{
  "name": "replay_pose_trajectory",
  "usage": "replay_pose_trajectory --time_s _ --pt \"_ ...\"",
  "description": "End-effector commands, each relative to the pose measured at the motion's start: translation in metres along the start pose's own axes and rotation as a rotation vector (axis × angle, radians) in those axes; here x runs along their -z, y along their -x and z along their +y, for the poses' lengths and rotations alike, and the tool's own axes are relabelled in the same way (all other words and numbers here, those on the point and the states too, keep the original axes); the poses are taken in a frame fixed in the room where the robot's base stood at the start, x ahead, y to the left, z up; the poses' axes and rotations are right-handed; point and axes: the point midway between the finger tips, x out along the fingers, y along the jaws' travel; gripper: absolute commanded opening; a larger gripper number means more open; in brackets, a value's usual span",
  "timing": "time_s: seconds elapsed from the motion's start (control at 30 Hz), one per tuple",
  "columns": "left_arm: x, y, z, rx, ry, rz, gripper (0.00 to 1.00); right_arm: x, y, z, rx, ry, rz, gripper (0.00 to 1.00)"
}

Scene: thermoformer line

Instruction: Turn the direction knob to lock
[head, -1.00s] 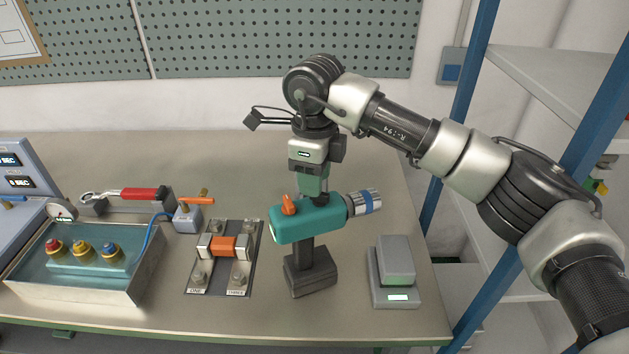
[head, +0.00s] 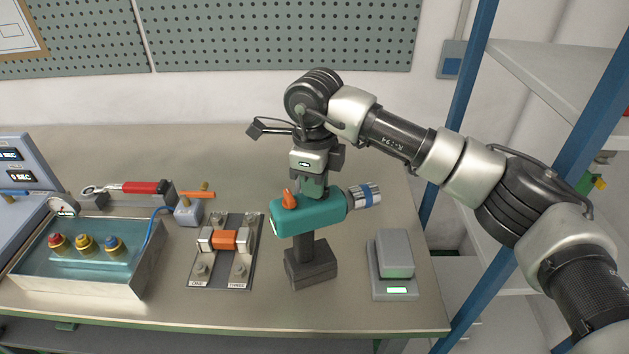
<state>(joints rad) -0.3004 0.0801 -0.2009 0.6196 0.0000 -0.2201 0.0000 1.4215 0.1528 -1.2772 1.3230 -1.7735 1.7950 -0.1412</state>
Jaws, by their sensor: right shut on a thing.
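A teal power drill (head: 322,215) with a dark handle and base stands upright on the bench, its silver-and-blue chuck pointing right. A small orange knob (head: 289,198) sticks up from the top of its body, toward the left end. I take it as the direction knob; its marked setting is too small to read. My right gripper (head: 314,194) points down at the top of the drill body, just right of the orange knob. It is shut on the drill; its fingertips are mostly hidden. My left gripper is not in view.
Left of the drill is a plate (head: 252,275) with an orange-banded part and several posts. Farther left is a metal water tray (head: 150,268) with coloured-top fittings. A grey scale-like box (head: 396,252) stands right. A blue rack post (head: 462,120) is near my right arm.

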Motion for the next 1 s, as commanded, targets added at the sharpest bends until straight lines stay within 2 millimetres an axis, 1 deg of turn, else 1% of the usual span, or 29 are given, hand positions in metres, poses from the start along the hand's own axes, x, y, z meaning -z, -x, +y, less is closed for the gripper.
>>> replay_pose_trajectory --time_s 0.27,0.6,0.8,1.0 --pt "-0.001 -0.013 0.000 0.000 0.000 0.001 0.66 0.000 -0.002 0.001 0.004 0.083 -0.001 0.00" --pt "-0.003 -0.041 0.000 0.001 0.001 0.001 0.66 0.001 -0.003 0.003 0.008 0.339 -0.001 0.00" --pt "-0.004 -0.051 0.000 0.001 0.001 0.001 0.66 0.001 -0.002 0.004 0.009 0.489 -0.001 0.00" --pt "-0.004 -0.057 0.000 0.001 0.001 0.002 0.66 0.002 -0.001 0.006 0.010 0.605 -0.001 0.00"
